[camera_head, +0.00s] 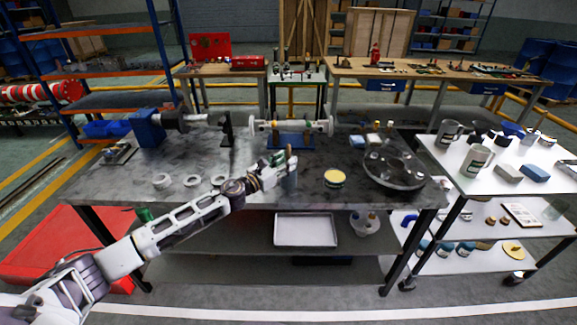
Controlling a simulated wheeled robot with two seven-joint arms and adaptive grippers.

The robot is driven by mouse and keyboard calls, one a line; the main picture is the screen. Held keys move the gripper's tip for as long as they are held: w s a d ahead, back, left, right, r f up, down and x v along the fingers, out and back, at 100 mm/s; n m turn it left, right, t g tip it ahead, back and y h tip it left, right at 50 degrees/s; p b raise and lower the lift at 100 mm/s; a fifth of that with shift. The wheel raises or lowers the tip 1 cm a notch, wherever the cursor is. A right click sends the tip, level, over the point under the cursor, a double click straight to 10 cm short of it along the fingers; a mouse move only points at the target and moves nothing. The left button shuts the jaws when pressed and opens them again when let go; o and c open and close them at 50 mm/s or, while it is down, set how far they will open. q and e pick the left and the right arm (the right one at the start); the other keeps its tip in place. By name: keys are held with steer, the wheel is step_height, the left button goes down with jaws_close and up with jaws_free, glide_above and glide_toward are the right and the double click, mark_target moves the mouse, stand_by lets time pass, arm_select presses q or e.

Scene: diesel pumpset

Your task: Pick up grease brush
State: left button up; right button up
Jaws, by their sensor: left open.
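A small upright brown piece, which looks like the handle of the grease brush (289,151), shows at the tip of my left gripper. The brush's lower part is hidden by the gripper and holder. My right gripper is not in view.
The dark workbench (230,170) holds white rings (192,181), a shaft assembly (290,127), a yellow-topped tin (334,178) and a round tray of parts (390,183). A white cart (450,168) with bottles stands at the right. Bare tabletop lies between the rings and shaft.

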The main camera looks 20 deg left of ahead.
arm_select(q)
steer(key=shift+w+d, duration=0.3)
steer(key=shift+w, duration=0.35)
steer(key=shift+w+d, duration=0.1)
steer(key=shift+w, duration=0.2)
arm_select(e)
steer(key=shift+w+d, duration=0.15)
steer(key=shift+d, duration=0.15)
arm_select(q)
jaws_close()
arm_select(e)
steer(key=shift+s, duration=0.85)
